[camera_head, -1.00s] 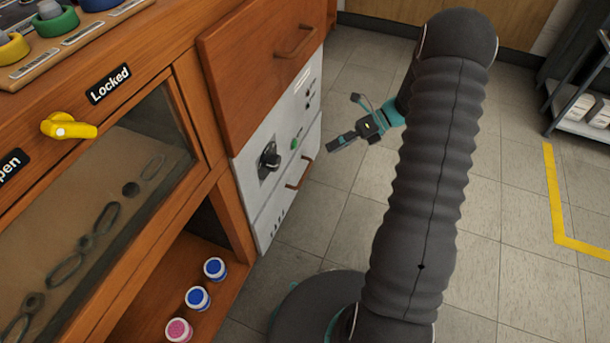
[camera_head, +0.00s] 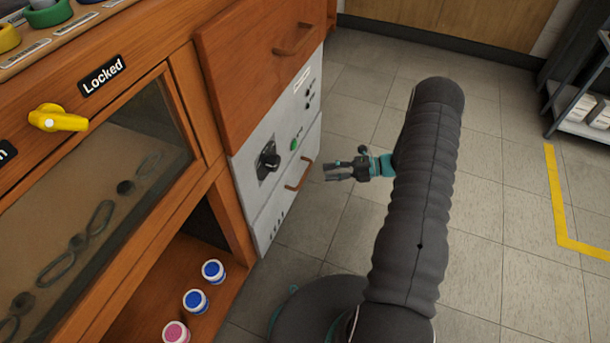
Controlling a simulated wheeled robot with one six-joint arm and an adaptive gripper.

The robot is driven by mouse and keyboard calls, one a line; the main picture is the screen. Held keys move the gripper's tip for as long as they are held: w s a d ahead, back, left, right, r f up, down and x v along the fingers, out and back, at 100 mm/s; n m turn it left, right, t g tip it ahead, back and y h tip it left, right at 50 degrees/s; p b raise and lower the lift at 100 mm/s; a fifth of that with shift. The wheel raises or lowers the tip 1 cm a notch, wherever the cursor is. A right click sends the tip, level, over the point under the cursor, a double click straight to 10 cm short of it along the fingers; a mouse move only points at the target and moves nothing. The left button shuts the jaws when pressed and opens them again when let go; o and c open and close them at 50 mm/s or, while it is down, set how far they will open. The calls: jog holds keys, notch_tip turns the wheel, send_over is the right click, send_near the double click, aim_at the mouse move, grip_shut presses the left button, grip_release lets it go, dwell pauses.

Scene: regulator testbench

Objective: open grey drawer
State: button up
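The grey drawer (camera_head: 262,222) is the light grey lower front at the right end of the wooden bench. It looks shut. Its reddish-brown bar handle (camera_head: 299,176) sits on the right part of the front. Above it, the same grey face carries a black knob (camera_head: 268,161) and a green button (camera_head: 295,144). My gripper (camera_head: 326,171) is to the right of the handle, apart from it, with its fingers pointing left toward the drawer. The fingers look spread with a gap between them, and nothing shows between them.
A wooden drawer (camera_head: 262,70) with its own handle (camera_head: 297,40) is above the grey face. A glass-fronted compartment (camera_head: 100,190) with a yellow latch (camera_head: 58,119) is at left. Several small jars stand on the low shelf. The tiled floor (camera_head: 500,220) right of my arm is clear.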

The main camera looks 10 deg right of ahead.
aim_at(305, 174)
jog(key=x, duration=0.8)
jog(key=shift+a, duration=0.3)
jog(key=shift+w, duration=0.1)
grip_shut()
